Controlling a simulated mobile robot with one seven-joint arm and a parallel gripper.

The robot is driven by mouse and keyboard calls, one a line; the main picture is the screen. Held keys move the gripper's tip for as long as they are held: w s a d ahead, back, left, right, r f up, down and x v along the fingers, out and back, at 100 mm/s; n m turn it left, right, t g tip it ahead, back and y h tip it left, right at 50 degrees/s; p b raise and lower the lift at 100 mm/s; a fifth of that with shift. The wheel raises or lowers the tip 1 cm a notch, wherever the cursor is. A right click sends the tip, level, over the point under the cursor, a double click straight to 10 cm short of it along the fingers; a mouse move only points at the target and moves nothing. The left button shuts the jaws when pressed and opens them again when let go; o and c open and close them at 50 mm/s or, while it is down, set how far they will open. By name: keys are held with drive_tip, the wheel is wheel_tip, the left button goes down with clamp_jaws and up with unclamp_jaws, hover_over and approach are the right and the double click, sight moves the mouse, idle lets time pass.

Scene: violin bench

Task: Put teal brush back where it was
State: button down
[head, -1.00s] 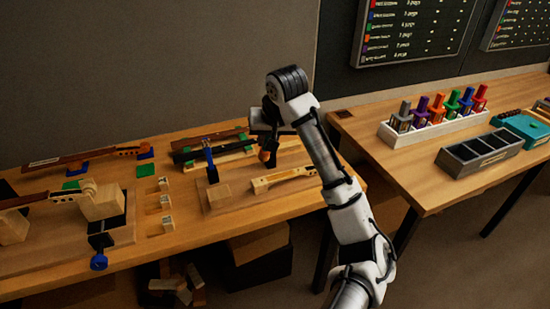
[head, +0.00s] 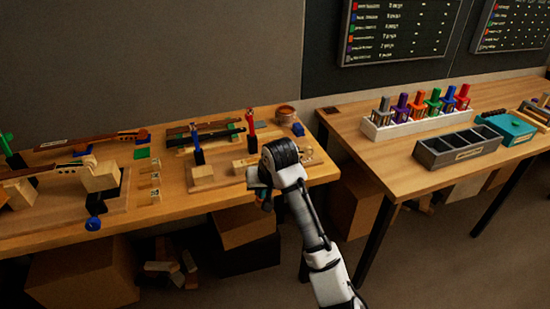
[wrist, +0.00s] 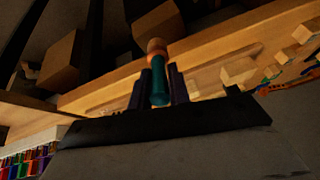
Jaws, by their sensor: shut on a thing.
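The teal brush (wrist: 158,91) is between the fingers of my gripper (wrist: 159,88) in the wrist view. It has a teal handle, a copper-orange band and a pale tan end pointing away from my wrist. My gripper is shut on it. In the head view my gripper (head: 262,195) is at the front right edge of the left workbench (head: 190,213), partly hidden by my own wrist. The brush is too small there to make out clearly. I cannot tell which spot it came from.
Clamps with blue (head: 196,143) and red (head: 250,118) handles stand on the bench. A round brownish container (head: 286,113) is at its back right. The right table holds a white rack (head: 390,129) of coloured tools, a dark divided tray (head: 470,147) and a teal box (head: 508,129).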

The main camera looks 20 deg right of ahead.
drive_tip(key=s+a+f+b, duration=0.2)
drive_tip(key=a+f+b, duration=0.1)
drive_tip(key=f, duration=0.8)
drive_tip(key=s+a+f+n+b, duration=0.1)
drive_tip(key=a+f+b, duration=0.2)
drive_tip(key=f, duration=0.9)
drive_tip(key=s+a+f+b, duration=0.2)
drive_tip(key=a+f, duration=0.6)
drive_tip(key=f, duration=0.4)
drive_tip(key=shift+s+a+n+y+b, duration=0.2)
drive_tip(key=shift+s+n+y+b, duration=0.15)
drive_tip(key=shift+b, duration=0.2)
